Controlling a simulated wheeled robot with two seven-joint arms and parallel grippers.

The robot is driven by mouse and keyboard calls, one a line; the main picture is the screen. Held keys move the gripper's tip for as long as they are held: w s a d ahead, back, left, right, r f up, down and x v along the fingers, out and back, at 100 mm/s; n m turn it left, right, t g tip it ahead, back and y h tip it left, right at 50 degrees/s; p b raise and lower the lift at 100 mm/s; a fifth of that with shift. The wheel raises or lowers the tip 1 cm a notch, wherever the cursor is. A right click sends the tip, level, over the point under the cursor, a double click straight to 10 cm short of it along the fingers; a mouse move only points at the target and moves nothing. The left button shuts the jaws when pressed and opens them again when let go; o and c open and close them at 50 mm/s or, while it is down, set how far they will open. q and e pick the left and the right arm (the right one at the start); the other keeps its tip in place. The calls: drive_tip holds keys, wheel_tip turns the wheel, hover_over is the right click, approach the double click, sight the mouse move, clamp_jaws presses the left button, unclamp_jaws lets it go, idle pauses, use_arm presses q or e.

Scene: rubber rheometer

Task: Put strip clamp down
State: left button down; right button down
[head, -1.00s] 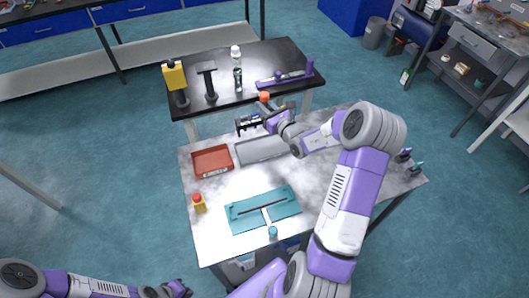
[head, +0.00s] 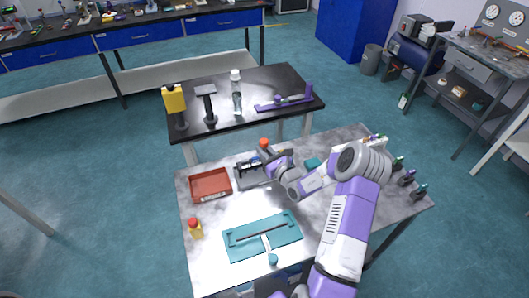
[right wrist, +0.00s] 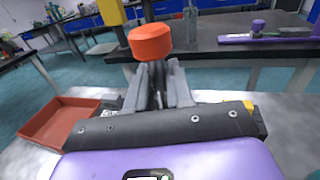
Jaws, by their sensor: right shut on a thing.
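In the right wrist view the orange knob (right wrist: 150,42) stands up beyond the grey fingers (right wrist: 160,88). The fingers hide most of the clamp's body there. The clamp is at or just above the tray; I cannot tell whether it touches. My left gripper is out of view.
A black table (head: 235,135) with a clear bottle (head: 236,92) stands behind.

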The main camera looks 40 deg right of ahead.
drive_tip(key=shift+r, duration=0.2)
drive_tip(key=shift+f, duration=0.15)
drive_tip(key=c, duration=1)
unclamp_jaws()
drive_tip(key=shift+f, duration=0.1)
drive_tip(key=shift+r, duration=0.3)
drive_tip(key=s, duration=0.4)
drive_tip(key=s+p, duration=0.1)
drive_tip(key=s, duration=0.7)
drive_tip(key=shift+a+f, duration=0.1)
drive_tip(key=shift+a, duration=0.2)
